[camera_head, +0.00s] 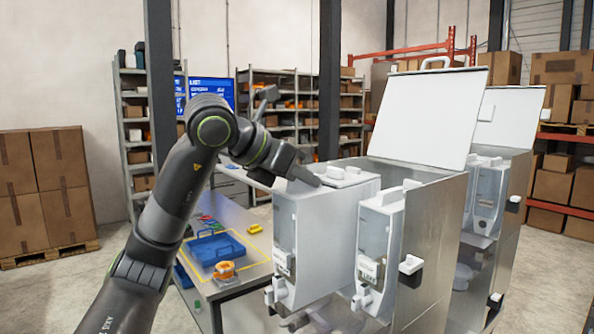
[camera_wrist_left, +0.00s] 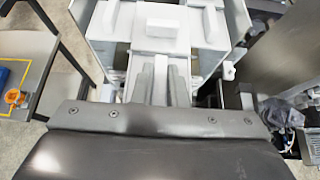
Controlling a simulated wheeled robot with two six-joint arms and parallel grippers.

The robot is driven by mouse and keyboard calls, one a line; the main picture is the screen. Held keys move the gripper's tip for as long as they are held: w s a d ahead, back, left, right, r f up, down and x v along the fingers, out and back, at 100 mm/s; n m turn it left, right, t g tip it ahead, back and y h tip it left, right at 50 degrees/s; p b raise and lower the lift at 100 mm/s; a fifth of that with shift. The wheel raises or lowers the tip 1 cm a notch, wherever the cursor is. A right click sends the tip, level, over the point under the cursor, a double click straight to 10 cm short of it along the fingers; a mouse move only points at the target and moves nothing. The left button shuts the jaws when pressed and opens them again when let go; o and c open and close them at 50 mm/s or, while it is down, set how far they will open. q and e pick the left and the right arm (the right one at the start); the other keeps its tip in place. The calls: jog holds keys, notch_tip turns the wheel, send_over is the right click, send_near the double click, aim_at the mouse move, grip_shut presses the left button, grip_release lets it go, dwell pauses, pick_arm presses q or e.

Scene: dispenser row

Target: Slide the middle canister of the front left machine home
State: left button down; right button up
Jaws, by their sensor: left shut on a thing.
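The front left machine (camera_head: 436,235) is a metal housing with its white lid (camera_head: 428,115) raised. A pale grey canister (camera_head: 312,240) with a white top stands out from its front. My left gripper (camera_head: 312,180) is shut on this canister at its top front. The canister's white top (camera_wrist_left: 155,25) fills the upper middle of the left wrist view, just beyond the gripper fingers (camera_wrist_left: 162,82). Another canister (camera_head: 376,238) stands to the right, with a gap between them. The canister's inner end and the bay behind it are hidden. My right gripper is not in view.
A second machine (camera_head: 513,165) with a raised lid stands behind to the right. A table (camera_head: 232,270) at left carries a blue tray (camera_head: 217,250) and an orange item (camera_head: 225,270). Shelves and cardboard boxes (camera_head: 45,190) line the back.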

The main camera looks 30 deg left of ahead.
aim_at(333, 170)
pick_arm(q)
jog(key=shift+r, duration=0.1)
jog(key=shift+w+d+p, duration=0.15)
jog(key=shift+w+p, duration=0.25)
jog(key=shift+w, duration=0.1)
jog(key=shift+w+d+p, duration=0.35)
jog(key=shift+w+p, duration=0.15)
jog(key=shift+w, duration=0.6)
jog(key=shift+w+d+f, duration=0.1)
jog(key=shift+w+d, duration=0.2)
jog(key=shift+w, duration=0.45)
jog(key=shift+w+d+f, duration=0.1)
jog(key=shift+w+d, duration=0.15)
jog(key=shift+w, duration=0.45)
jog(key=shift+w+d+f, duration=0.1)
jog(key=shift+w+d, duration=0.2)
jog(key=shift+w, duration=0.45)
